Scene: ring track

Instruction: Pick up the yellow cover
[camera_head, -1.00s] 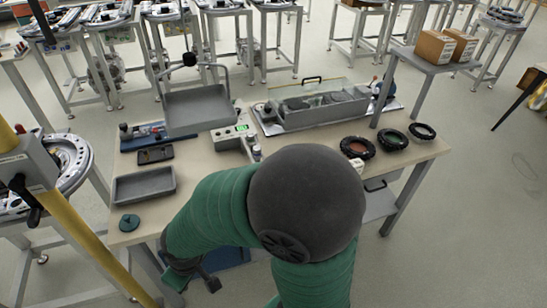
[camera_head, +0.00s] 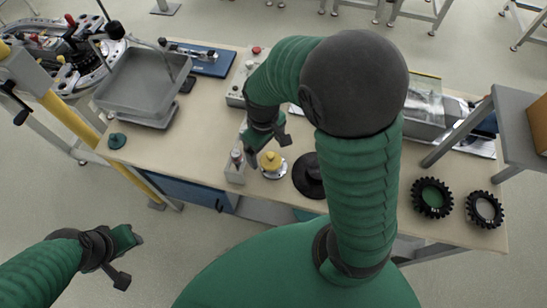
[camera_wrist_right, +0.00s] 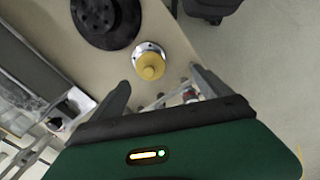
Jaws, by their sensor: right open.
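The yellow cover (camera_head: 272,158) is a small knobbed piece on a round silver base, on the table near its front edge. In the right wrist view the yellow cover (camera_wrist_right: 151,67) lies ahead of the fingers, near the middle between them. My right gripper (camera_head: 267,146) is open and empty, just above and left of the cover in the head view. Its two fingers (camera_wrist_right: 162,88) stand apart in the wrist view, with the cover beyond them, untouched as far as I can see. My left gripper (camera_head: 130,260) hangs off the table at lower left, its fingers apart and empty.
A black flanged disc (camera_head: 307,178) sits close right of the cover. A grey control box (camera_head: 236,168) stands close left. A grey tray (camera_head: 140,82) is at the left. Black toothed rings (camera_head: 432,197) lie at the right. A grey side table (camera_head: 515,125) borders the right.

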